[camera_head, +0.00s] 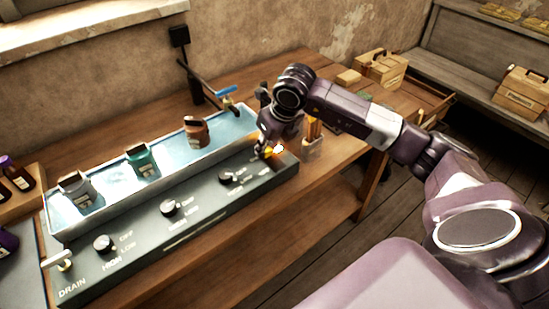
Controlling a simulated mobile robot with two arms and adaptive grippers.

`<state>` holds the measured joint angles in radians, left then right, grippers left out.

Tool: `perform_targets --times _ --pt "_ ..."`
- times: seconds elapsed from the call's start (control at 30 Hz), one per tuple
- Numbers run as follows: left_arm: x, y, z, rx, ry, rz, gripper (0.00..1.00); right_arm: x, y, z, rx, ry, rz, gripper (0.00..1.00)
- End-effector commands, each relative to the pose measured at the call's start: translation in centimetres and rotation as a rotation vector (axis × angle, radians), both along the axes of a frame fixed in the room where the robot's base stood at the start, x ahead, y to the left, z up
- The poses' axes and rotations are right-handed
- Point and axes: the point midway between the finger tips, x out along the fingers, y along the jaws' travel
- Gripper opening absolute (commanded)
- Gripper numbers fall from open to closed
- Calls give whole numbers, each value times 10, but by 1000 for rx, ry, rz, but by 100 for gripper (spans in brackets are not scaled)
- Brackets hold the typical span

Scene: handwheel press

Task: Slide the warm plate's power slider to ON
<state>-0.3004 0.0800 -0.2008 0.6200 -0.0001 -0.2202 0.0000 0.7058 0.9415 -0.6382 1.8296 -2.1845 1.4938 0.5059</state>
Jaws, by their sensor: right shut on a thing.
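The long unit with a dark grey control panel (200,212) stands on the wooden bench; I take it for the warm plate. Three black knobs with OFF, LOW and HIGH marks sit along the panel. My right gripper (267,151) reaches down to the panel's far right end and is shut on a small part there, which I take for the power slider. The fingers hide most of that part, so its position cannot be read. A bright orange glow shows beside the fingertips. My left gripper is not in view.
A pale blue trough (103,205) behind the panel holds grey, teal (143,161) and brown (195,132) bottles. A blue-handled tap (226,91) is behind it. A DRAIN lever (58,260) is at the left end. Wooden boxes (380,68) stand on the bench's far end.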

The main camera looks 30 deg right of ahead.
Motion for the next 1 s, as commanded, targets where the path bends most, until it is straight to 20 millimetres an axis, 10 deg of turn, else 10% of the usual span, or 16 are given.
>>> perform_targets --times 0.47,0.5,0.63,1.0 --pt "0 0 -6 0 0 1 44 14 1 1 -1 -4 1 0" --pt "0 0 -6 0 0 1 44 14 1 1 -1 -5 1 25" --pt "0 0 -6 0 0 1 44 13 1 1 -1 -3 1 39" --pt "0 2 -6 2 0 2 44 11 1 6 -1 -1 1 39"
